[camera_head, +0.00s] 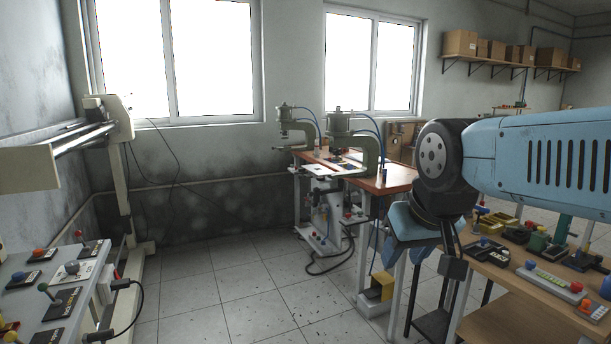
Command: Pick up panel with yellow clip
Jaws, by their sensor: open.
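I cannot single out a panel with a yellow clip for certain. On the wooden bench (500,290) at the right lie several small control pieces, among them a yellow piece (497,221) and a long light panel (551,281) with green, red and blue parts. My gripper (415,245) hangs pointing down at the left edge of this bench. It looks empty, and its fingertips are hard to make out against the table legs. My blue arm hides part of the bench's back.
Two pneumatic presses (350,135) stand on an orange-topped table (385,183) at the back. A yellow box (381,286) sits low beneath it. A grey control panel (50,293) with knobs stands at the left. The tiled floor (215,290) between is mostly clear.

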